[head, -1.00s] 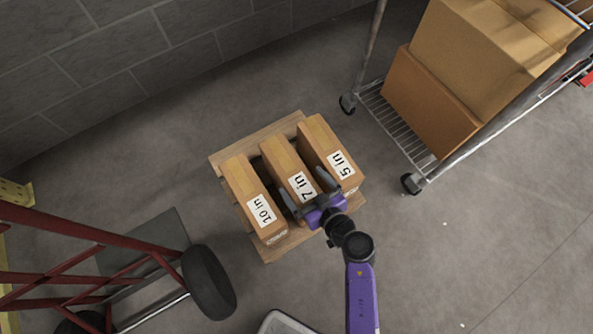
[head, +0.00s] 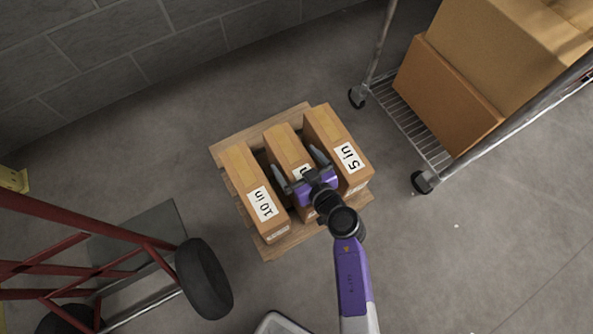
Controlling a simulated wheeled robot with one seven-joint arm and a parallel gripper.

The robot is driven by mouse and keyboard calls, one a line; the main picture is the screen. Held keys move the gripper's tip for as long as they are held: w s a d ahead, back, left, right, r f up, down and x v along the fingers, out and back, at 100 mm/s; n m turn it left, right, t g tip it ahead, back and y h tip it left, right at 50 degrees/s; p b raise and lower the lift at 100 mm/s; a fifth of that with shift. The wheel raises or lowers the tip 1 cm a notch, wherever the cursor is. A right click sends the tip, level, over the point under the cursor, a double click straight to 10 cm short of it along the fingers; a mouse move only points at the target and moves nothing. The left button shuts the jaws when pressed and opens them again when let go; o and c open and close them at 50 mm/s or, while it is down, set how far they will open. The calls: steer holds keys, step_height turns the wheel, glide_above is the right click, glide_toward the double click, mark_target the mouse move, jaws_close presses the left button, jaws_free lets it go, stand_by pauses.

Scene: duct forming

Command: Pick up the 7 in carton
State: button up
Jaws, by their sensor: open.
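The 7 in carton (head: 284,145) is a narrow brown box in the middle of three cartons on a wooden pallet (head: 228,151). The 10 in carton (head: 243,180) stands to its left and the 5 in carton (head: 330,130) to its right. My gripper (head: 299,165) is open over the 7 in carton, with one finger on each side of it in the picture. The gripper hides most of the 7 in label. I cannot tell whether the fingers touch the carton.
A wire shelf cart (head: 410,122) with large boxes (head: 450,92) stands at upper right. A red hand truck (head: 80,235) with a black wheel (head: 204,279) is at lower left. A block wall (head: 130,60) runs behind. Floor right of the pallet is clear.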

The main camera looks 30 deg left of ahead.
steer(key=c, duration=2)
steer(key=shift+r, duration=0.15)
steer(key=shift+c, duration=0.4)
steer(key=shift+r, duration=0.1)
